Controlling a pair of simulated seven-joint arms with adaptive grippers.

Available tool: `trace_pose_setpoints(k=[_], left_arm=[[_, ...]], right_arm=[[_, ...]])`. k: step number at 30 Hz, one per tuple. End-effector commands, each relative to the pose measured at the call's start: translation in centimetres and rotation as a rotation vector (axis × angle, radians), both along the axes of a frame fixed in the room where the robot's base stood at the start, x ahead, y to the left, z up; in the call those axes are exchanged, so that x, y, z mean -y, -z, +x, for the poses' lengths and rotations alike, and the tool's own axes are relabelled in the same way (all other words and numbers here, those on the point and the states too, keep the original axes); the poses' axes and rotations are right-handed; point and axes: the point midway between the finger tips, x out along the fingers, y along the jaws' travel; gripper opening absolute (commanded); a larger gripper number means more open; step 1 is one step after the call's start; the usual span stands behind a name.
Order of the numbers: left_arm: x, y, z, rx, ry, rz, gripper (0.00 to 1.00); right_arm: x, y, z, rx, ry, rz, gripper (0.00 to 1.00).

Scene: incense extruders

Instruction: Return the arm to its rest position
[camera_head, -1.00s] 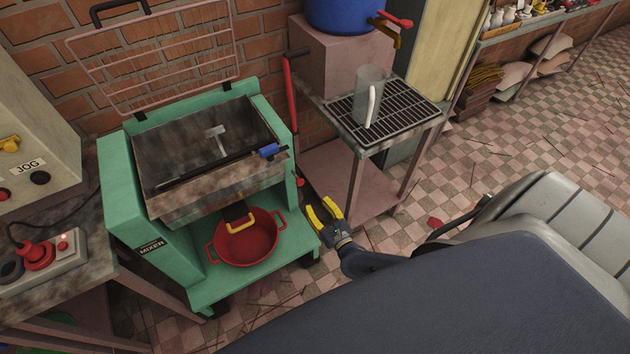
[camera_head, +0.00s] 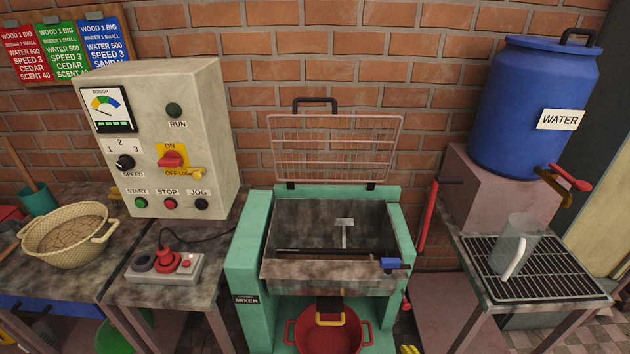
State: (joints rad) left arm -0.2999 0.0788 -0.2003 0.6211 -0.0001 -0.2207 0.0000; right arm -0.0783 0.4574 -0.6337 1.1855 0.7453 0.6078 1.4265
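Only the yellow fingertips of my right gripper (camera_head: 409,349) show, at the bottom edge just right of the red pot. The rest of that gripper and its arm are cut off, so I cannot tell whether it is open. I make out no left gripper. The green mixer (camera_head: 243,285) stands in the middle with its wire guard (camera_head: 335,148) raised. Its trough (camera_head: 300,225) is stained inside, with a pale paddle piece showing. A red pot (camera_head: 300,335) sits under the trough.
Left are a control box (camera_head: 160,120), a red-knobbed switch box (camera_head: 185,270) and a woven basket of brown powder (camera_head: 65,240). Right are a blue water barrel (camera_head: 530,90) and a clear jug (camera_head: 518,240) on a grated stand (camera_head: 565,275).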

Motion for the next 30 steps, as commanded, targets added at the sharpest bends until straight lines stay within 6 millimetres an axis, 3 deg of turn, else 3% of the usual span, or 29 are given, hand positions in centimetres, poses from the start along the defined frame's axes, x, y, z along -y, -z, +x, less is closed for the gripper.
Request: trace_pose_setpoints(k=[8,11,16,22,27,30], left_arm=[[0.0,0.0,0.0,0.000,0.000,0.000,0.36],[0.0,0.0,0.0,0.000,-0.001,0.000,0.36],[0.0,0.0,0.0,0.000,-0.001,0.000,0.36],[-0.1,0.0,0.0,0.000,-0.001,0.001,0.36],[-0.1,0.0,0.0,-0.001,-0.001,0.001,0.36],[-0.1,0.0,0.0,-0.001,0.000,0.001,0.36]], right_arm=[[0.5,10.0,-5.5,-0.111,-0.353,-0.831,0.39],[1.2,14.1,-8.9,-0.161,-0.528,-1.109,0.39],[2.4,21.0,-17.2,-0.253,-0.910,-1.509,0.39],[2.9,26.6,-28.5,-0.332,-1.355,-1.731,0.39],[1.7,29.0,-36.8,-0.397,-1.569,-1.719,0.39],[0.3,29.6,-40.3,-0.431,-1.602,-1.673,0.39]])
